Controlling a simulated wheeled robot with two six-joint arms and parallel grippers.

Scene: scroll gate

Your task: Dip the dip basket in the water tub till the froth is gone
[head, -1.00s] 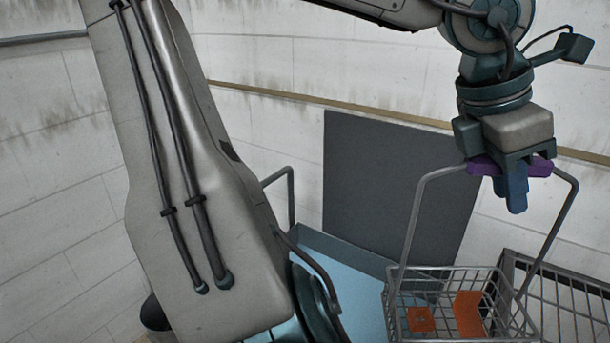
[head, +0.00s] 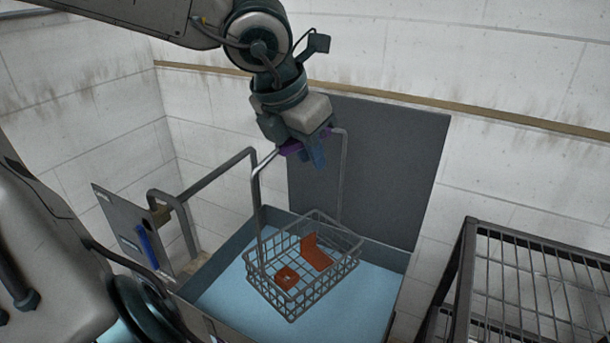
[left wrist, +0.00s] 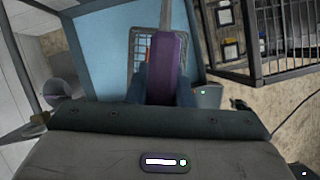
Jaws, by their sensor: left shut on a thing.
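The dip basket (head: 300,268) is a grey wire basket with a tall handle and orange pieces (head: 316,253) inside. It hangs over the water tub (head: 228,247), which holds light blue water (head: 370,300). I cannot tell whether its bottom touches the water. No froth shows on the orange pieces. My left gripper (head: 316,153) is shut on the basket's purple grip (head: 290,148), above the tub. In the left wrist view the purple grip (left wrist: 168,65) lies between the fingers and the basket (left wrist: 140,50) is partly hidden below. My right gripper is not in view.
A dark wire rack (head: 540,260) stands to the right of the tub. A grey panel (head: 365,170) rises behind the tub against the tiled wall. A bent grey pipe (head: 215,178) and a plate with a blue strip (head: 135,235) stand at the left.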

